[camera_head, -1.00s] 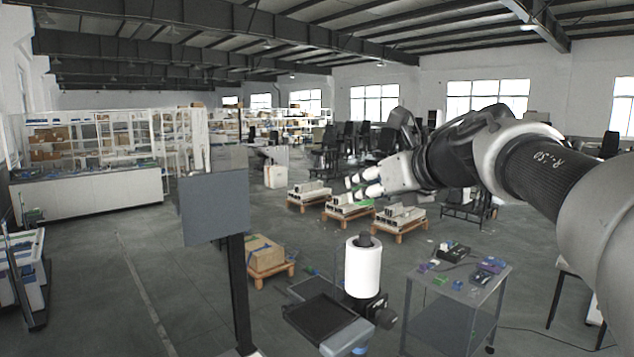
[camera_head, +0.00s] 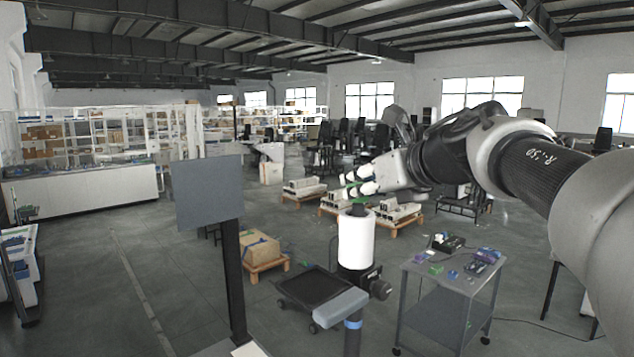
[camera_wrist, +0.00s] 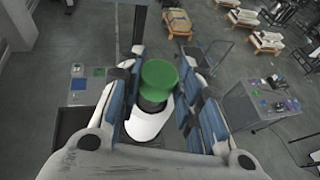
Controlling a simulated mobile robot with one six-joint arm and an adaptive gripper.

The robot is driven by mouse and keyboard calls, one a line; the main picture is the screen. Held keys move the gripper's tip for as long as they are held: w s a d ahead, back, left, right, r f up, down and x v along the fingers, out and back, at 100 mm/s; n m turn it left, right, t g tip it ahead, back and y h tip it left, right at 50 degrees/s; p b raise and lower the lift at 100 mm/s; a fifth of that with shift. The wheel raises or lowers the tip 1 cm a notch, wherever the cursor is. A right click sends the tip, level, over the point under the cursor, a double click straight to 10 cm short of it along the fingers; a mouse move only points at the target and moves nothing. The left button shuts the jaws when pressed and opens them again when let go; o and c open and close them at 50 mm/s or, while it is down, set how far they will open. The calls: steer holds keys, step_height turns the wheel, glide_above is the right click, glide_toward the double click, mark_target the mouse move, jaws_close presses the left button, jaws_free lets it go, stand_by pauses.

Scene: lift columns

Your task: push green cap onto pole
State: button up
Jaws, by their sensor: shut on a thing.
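My gripper (camera_head: 358,182) is shut on the green cap (camera_wrist: 159,76), which sits between the blue-padded fingers in the wrist view. In the head view only a sliver of green shows at the fingertips. The pole is a white upright column (camera_head: 356,242) with a dark top. Its dark top lies just below the fingertips in the head view. In the wrist view the dark top (camera_wrist: 150,103) shows just under the cap, with the white column around it. I cannot tell whether cap and pole touch.
A black tray (camera_head: 314,288) and a grey panel on a dark post (camera_head: 209,192) stand left of the pole. A grey cart (camera_head: 450,280) with small colored parts stands to the right. Behind are a boxed pallet (camera_head: 259,247) and low pallets with white parts.

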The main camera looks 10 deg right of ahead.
mark_target(364, 201)
steer(key=shift+s, duration=0.1)
steer(key=shift+f+b, duration=0.3)
steer(key=shift+f, duration=0.3)
stand_by(0.7)
steer(key=shift+f, duration=0.25)
steer(key=shift+f, duration=0.1)
stand_by(0.4)
steer(key=shift+f+b, duration=0.3)
steer(key=shift+f, duration=0.05)
steer(key=shift+f, duration=0.25)
stand_by(1.1)
steer(key=o, duration=0.9)
steer(key=shift+r, duration=0.1)
steer(key=shift+o, duration=0.2)
